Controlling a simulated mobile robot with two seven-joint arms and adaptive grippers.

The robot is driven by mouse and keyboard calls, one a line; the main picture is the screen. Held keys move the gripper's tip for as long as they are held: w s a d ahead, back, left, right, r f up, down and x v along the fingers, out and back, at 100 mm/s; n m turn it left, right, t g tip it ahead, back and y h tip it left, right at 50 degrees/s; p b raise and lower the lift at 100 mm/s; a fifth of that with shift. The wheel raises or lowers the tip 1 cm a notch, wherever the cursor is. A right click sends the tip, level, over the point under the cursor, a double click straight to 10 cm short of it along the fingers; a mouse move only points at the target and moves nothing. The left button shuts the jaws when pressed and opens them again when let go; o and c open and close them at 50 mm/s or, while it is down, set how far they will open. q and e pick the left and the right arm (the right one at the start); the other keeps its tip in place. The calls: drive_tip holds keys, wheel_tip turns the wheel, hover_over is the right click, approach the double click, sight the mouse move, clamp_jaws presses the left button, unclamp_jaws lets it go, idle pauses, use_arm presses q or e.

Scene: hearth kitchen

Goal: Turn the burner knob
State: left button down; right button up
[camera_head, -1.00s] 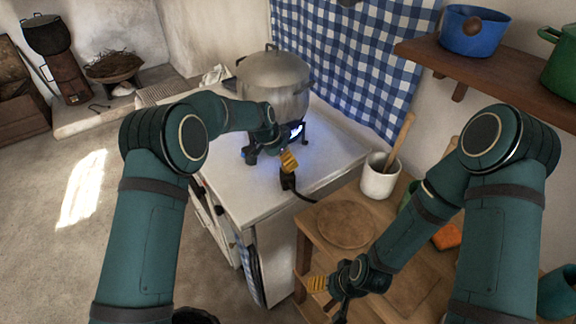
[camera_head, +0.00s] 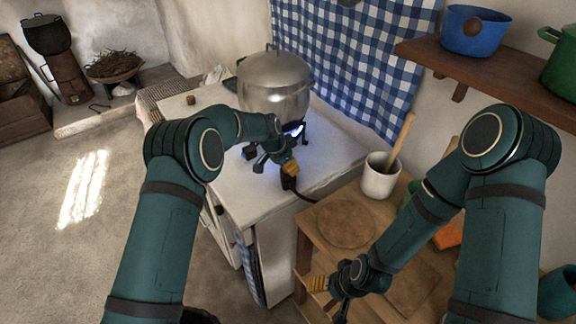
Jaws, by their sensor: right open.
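A lit burner (camera_head: 293,127) with a blue glow stands on the white counter (camera_head: 250,205) under a large metal pot (camera_head: 274,80). A dark fitting (camera_head: 289,183) with a black hose sits at its front. I cannot pick out the burner knob for certain; my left gripper covers part of the burner's front. My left gripper (camera_head: 274,166) is in front of the burner, fingers apart, with nothing seen between them. My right gripper (camera_head: 328,297) is open and empty, low beside the wooden side table (camera_head: 355,265).
A white crock (camera_head: 380,179) with a wooden utensil and a round board (camera_head: 344,221) are on the side table. Blue (camera_head: 474,33) and green (camera_head: 562,60) pots stand on the wall shelf (camera_head: 500,75). A checked cloth (camera_head: 350,60) hangs behind the burner. The counter's front is mostly clear.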

use_arm(q)
drive_tip(key=shift+f+n, duration=0.1)
drive_tip(key=shift+n, duration=0.2)
drive_tip(key=shift+s+n+t+y+b, duration=0.1)
drive_tip(key=shift+n+t+y+b, duration=0.3)
drive_tip(key=shift+n, duration=0.5)
drive_tip(key=n+y+b, duration=0.1)
drive_tip(key=n, duration=0.2)
drive_tip(key=shift+d+n, duration=0.1)
drive_tip(key=shift+n, duration=0.3)
drive_tip(key=n+y, duration=0.1)
drive_tip(key=n, duration=0.2)
drive_tip(key=shift+t+y, duration=0.3)
drive_tip(key=shift+t, duration=0.1)
drive_tip(key=shift+n+y+b, duration=0.55)
drive_tip(key=shift+n+y, duration=0.15)
drive_tip(key=shift+n, duration=1.5)
drive_tip(key=shift+f, duration=0.1)
drive_tip(key=c, duration=0.6)
unclamp_jaws()
